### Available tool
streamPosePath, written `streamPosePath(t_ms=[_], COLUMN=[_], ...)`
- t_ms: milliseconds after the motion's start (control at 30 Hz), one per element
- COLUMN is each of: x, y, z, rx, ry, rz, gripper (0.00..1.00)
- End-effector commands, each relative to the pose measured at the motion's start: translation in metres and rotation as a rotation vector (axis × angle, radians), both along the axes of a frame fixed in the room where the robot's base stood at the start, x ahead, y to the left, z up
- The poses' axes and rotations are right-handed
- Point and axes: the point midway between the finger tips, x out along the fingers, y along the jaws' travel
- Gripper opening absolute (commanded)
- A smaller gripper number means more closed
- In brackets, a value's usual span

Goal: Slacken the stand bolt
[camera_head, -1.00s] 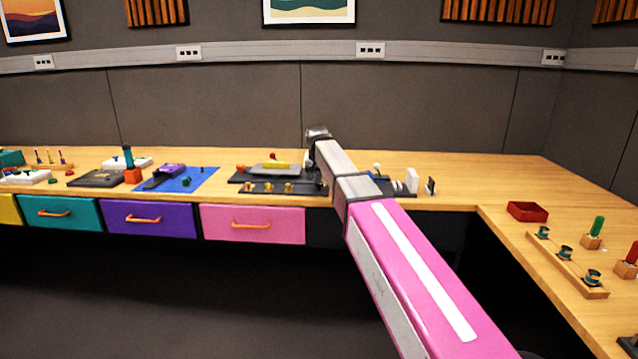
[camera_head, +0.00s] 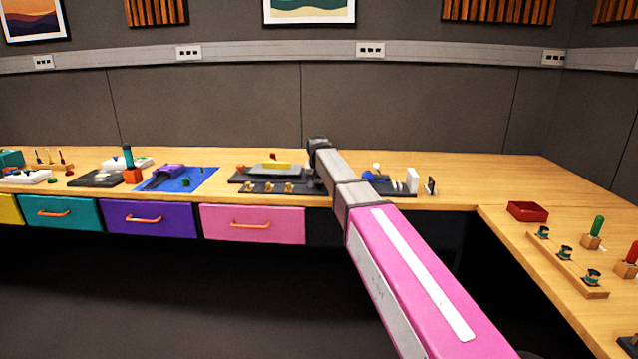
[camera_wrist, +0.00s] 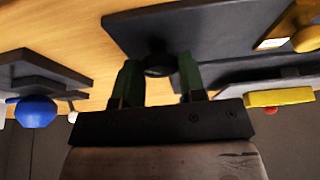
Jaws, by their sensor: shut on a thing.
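The stand bolt (camera_wrist: 157,62) is a dark round head on a dark grey plate (camera_wrist: 195,28) in the wrist view. My gripper (camera_wrist: 158,75) has its two dark green fingers on either side of the bolt head, shut on it. The fingers partly cover the bolt's sides. In the head view my arm hides the bolt and most of my gripper.
A white upright block (camera_head: 412,180) stands right of the blue ball. A red tray (camera_head: 528,211) sits on the right bench. The bench behind my wrist is clear.

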Motion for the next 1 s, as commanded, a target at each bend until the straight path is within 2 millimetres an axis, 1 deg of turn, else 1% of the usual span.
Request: streamPosePath(t_ms=[167, 367, 567, 1000], x=[-0.0003, -0.0003, 0.0, 0.002], y=[-0.0005, -0.0015, -0.0023, -0.0043], z=[0.0001, 0.0002, 0.0003, 0.0005], rx=[0.0, 0.002, 0.001, 0.002], ry=[0.001, 0.001, 0.0, 0.0], rz=[0.03, 0.129, 0.296, 0.714], gripper=[0.14, 0.14, 0.14, 0.14])
